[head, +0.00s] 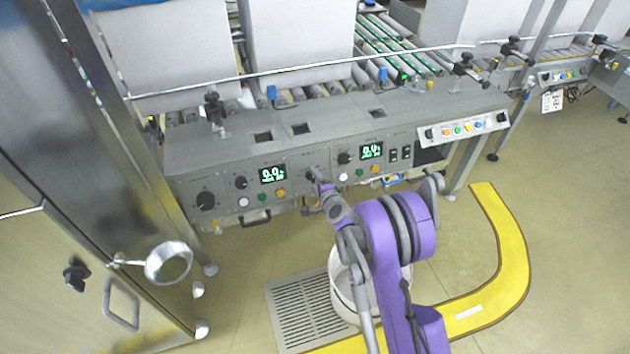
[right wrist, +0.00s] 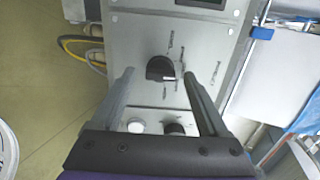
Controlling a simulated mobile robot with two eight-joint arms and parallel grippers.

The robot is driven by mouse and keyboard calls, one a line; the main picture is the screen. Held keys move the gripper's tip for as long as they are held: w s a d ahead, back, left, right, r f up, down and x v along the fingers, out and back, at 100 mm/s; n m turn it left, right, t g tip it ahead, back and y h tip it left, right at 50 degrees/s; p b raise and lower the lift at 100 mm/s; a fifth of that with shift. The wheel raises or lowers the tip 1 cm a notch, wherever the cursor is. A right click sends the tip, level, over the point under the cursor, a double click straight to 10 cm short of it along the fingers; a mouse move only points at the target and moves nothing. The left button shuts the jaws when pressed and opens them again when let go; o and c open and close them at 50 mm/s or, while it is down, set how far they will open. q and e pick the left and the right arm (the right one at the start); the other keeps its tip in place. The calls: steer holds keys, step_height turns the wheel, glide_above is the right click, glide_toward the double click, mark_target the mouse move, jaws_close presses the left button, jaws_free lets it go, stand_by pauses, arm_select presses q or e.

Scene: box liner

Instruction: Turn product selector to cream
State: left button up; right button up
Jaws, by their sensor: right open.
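The product selector appears to be the black rotary knob (right wrist: 160,68) in the right wrist view. It sits on a grey panel with small labels around it, too small to read. A white pointer mark shows on its lower right edge. My right gripper (right wrist: 160,85) is open, with one finger on each side of the knob; I see gaps between knob and fingers. In the head view my right gripper (head: 316,183) is at the front panel between two display panels and largely covers the knob there. My left gripper is not in view.
The grey machine console (head: 240,150) carries a left display (head: 271,174), a right display (head: 371,151) and a large black knob (head: 205,201) at far left. A white bin (head: 342,290) stands below my right arm. A steel cabinet (head: 90,200) is at left.

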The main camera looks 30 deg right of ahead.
arm_select(q)
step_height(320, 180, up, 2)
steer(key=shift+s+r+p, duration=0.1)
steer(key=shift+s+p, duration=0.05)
steer(key=shift+p, duration=0.8)
arm_select(e)
steer(key=v, duration=1)
steer(key=shift+s+r, duration=0.15)
steer(key=shift+s, duration=0.05)
